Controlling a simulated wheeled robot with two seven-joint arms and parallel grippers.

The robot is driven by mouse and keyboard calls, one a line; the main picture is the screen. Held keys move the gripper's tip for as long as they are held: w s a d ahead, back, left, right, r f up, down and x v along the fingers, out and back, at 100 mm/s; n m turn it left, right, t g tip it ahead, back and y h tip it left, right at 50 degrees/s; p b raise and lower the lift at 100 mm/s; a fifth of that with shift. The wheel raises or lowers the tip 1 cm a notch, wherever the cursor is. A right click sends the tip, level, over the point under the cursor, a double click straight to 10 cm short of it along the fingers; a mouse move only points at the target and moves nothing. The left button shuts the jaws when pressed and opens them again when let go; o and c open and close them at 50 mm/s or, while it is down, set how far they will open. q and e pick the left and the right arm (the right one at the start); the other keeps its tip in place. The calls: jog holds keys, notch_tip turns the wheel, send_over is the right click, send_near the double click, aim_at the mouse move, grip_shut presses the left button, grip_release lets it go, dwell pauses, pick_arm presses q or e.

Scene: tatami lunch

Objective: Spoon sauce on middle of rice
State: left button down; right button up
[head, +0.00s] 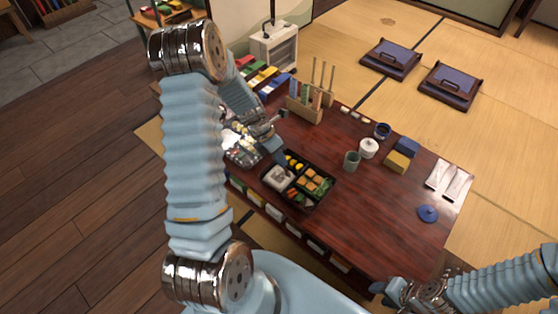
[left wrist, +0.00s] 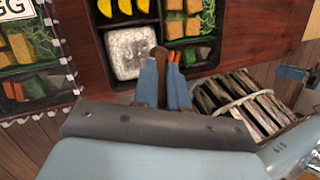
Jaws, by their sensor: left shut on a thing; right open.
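A black divided lunch box (head: 318,204) stands on the dark red table, with white rice (head: 278,177) in its left compartment. The rice also shows in the left wrist view (left wrist: 128,52), flat and squarish. My right gripper (head: 388,290) is open near the table's front right edge.
Yellow slices (left wrist: 125,7) and orange and green foods fill the other compartments. A wrapped box (left wrist: 28,60) lies left of it. A green cup (head: 351,161), white pot (head: 368,149), dark blue pot (head: 382,130) and blue disc (head: 427,213) stand right. The table's middle right is clear.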

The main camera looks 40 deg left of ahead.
pick_arm(q)
jog(key=shift+r, duration=2.45)
